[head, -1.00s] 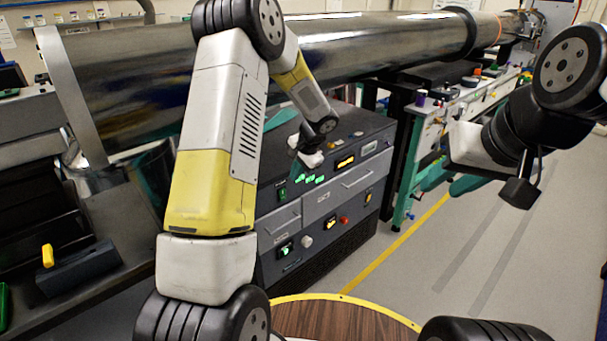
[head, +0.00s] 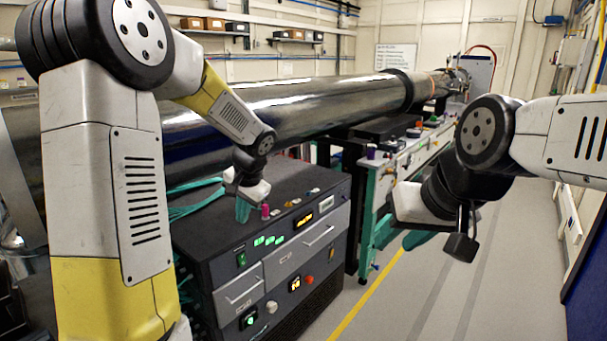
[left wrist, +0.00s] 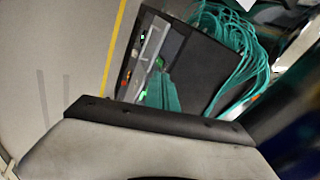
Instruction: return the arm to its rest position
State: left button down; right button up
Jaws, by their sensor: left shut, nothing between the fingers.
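My left arm comes in from the left in the head view, its upper part large in front. My left gripper (head: 243,209) hangs over the top of the dark equipment cabinet (head: 225,222), with its teal fingers shut and empty. Those fingers also show together in the left wrist view (left wrist: 162,92), in front of the cabinet top. Whether they touch the cabinet cannot be told. My right gripper (head: 418,240) is at the right, over the floor in the picture. Only a bit of its teal fingers shows below my wrist, so its opening is hidden.
Teal cables (left wrist: 225,45) bunch beside the cabinet top. A long metal beam pipe (head: 310,95) runs behind my left arm. A bench with small coloured parts (head: 405,165) stands behind my right gripper. Open grey floor (head: 400,300) with a yellow line lies at centre right.

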pick_arm(q)
jog(key=s+d+r+n+t+h, duration=0.1)
jog(key=s+r, duration=0.2)
jog(key=s, duration=0.5)
jog(key=s+d+r+n+t+h, duration=0.1)
jog(key=s+r, duration=0.3)
jog(key=s, duration=0.5)
jog(key=s+d+r+n+h, duration=0.1)
jog(key=s+r+n+h, duration=0.1)
jog(key=s, duration=0.6)
jog(key=shift+s+d+r+n+t+h, duration=0.2)
jog(key=shift+d+r+n+t+h, duration=0.25)
jog(key=shift+r, duration=0.45)
